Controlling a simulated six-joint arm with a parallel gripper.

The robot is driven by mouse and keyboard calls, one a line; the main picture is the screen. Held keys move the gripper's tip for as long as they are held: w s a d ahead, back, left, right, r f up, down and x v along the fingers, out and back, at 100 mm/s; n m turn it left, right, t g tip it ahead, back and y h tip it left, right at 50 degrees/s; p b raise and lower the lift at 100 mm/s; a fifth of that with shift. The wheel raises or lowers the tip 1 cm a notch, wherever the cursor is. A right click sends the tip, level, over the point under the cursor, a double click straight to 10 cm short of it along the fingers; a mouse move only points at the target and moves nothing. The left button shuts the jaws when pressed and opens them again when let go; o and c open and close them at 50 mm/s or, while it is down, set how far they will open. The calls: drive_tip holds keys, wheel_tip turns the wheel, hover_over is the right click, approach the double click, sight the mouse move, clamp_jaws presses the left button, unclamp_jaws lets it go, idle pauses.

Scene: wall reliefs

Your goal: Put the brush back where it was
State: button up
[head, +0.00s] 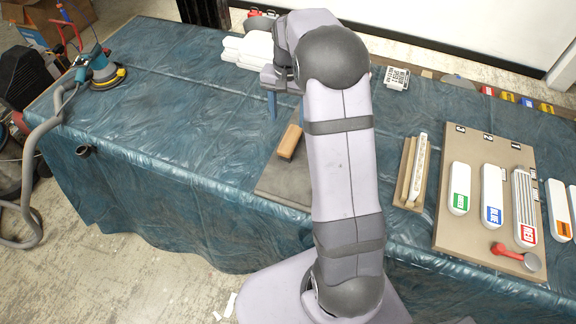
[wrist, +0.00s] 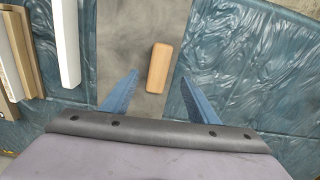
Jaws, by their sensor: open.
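In the wrist view the block (wrist: 158,67) lies lengthwise, slightly tilted, on the board (wrist: 115,35). My gripper (head: 286,110) is open with blue fingers, above the table near the block. In the wrist view the block appears between and just beyond the fingertips of my gripper (wrist: 160,80), with a gap on both sides. The height of the fingers above it cannot be told. My arm hides part of the board in the head view.
A panel (head: 450,228) holds several labelled white pieces and a red-handled tool (head: 515,256). A sander (head: 100,70) is far left. The cloth's left middle is clear.

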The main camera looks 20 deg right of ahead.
drive_tip(key=s+a+n, duration=0.4)
drive_tip(key=s+a, duration=0.1)
drive_tip(key=s, duration=0.7)
drive_tip(key=s+a+n, duration=0.4)
drive_tip(key=s+a, duration=0.2)
drive_tip(key=s, duration=0.6)
drive_tip(key=shift+s+f, duration=0.3)
drive_tip(key=shift+f, duration=0.1)
drive_tip(key=shift+a, duration=0.1)
